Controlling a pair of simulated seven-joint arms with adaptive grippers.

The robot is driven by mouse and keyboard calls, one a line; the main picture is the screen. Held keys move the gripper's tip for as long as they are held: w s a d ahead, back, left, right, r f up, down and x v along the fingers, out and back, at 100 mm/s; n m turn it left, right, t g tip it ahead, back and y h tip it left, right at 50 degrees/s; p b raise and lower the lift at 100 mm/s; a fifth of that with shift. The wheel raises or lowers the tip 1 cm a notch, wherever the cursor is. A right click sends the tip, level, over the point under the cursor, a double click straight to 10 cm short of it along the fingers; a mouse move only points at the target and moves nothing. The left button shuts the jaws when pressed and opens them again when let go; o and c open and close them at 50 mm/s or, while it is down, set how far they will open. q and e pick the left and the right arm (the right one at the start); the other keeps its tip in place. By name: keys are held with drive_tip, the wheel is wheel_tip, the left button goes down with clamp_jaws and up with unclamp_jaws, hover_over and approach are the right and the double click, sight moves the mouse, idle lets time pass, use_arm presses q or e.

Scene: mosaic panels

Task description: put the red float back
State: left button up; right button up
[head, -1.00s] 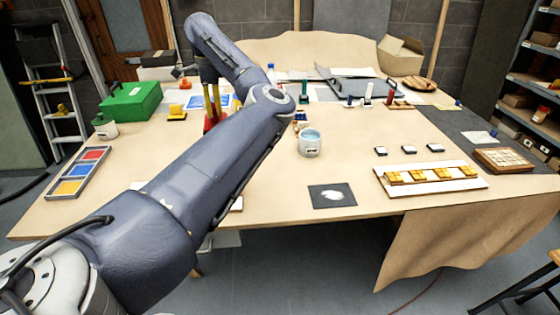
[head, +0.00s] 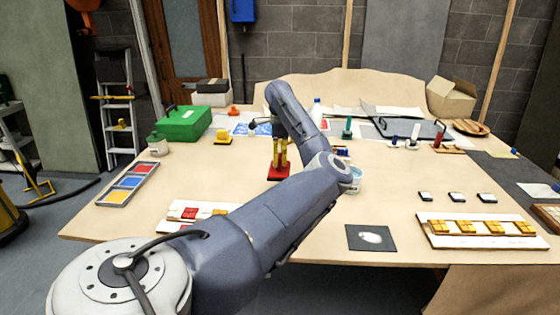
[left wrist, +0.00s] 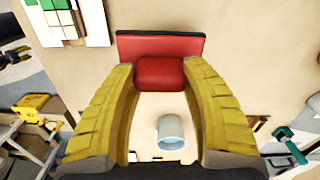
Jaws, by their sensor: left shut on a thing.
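The red float (head: 279,174) is in my left gripper (head: 280,160), near the middle of the table in the head view. In the left wrist view the float (left wrist: 160,46) shows as a red plate with a rounded red grip. The yellow fingers of my left gripper (left wrist: 160,76) close on that grip from both sides. The float's plate lies level; whether it touches the table I cannot tell. My left forearm hides part of the table behind and to the right of it. My right gripper is not seen in the head view.
A blue-filled cup (head: 353,186) stands right of the float, partly behind my arm; it shows in the left wrist view (left wrist: 171,131). A tile panel (head: 178,226) lies in front-left. A dark mat (head: 369,238) lies front-right.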

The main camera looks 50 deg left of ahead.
sight(279, 178)
use_arm(q)
drive_tip(key=shift+f, duration=4.55)
drive_tip(key=shift+f, duration=0.15)
drive_tip(key=o, duration=1.3)
wheel_tip(279, 178, up, 12)
drive_tip(key=shift+w, duration=0.1)
